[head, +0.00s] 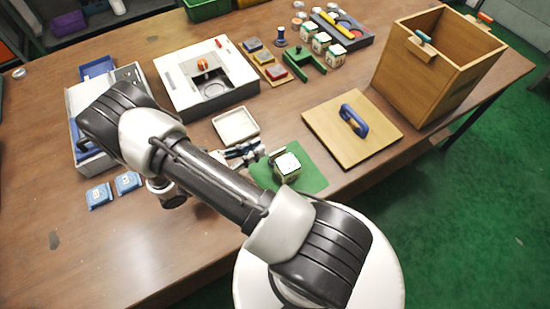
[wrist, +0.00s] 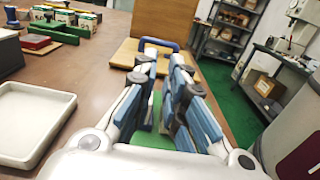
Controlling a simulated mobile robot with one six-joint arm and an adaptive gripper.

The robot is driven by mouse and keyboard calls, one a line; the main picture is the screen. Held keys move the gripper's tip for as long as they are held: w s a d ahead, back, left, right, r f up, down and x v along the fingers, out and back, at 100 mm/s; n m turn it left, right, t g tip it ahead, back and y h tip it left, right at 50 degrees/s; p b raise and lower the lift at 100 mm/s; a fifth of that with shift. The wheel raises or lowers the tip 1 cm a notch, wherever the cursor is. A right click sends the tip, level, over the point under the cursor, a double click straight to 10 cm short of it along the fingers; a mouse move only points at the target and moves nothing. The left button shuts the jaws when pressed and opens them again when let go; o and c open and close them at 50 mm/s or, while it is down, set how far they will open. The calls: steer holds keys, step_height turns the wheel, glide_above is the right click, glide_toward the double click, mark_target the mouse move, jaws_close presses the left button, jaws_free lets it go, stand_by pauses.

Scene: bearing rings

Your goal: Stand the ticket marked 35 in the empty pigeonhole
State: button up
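Two blue tickets (head: 99,195) (head: 128,182) lie flat on the table at the left in the head view; their marks are too small to read. Behind them is a grey-white case (head: 135,74) with blue parts, largely covered by my arm; I cannot make out a pigeonhole in it. My gripper (head: 243,152) is low over the table, near the edge of the green mat and well to the right of the tickets. In the wrist view my gripper (wrist: 164,62) has its blue-padded fingers apart, with green mat showing between them and nothing seen held.
A pale cube (head: 288,163) stands on the green mat (head: 310,179) close to my gripper. A shallow white tray (head: 235,124) lies behind it. A wooden lid (head: 375,137) with blue handle and a tall wooden box (head: 415,82) stand right. Bare table lies front left.

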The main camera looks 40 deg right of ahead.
steer(key=b, duration=0.3)
glide_toward(277, 152)
steer(key=d, duration=0.2)
steer(key=d+f, duration=0.1)
steer(key=shift+s+d, duration=0.15)
steer(key=shift+s, duration=0.15)
steer(key=x, duration=0.6)
steer(key=shift+s+d+b, duration=0.1)
steer(key=shift+d+b, duration=0.15)
steer(key=shift+b, duration=0.05)
steer(key=shift+c, duration=0.2)
jaws_close()
steer(key=shift+r, duration=0.2)
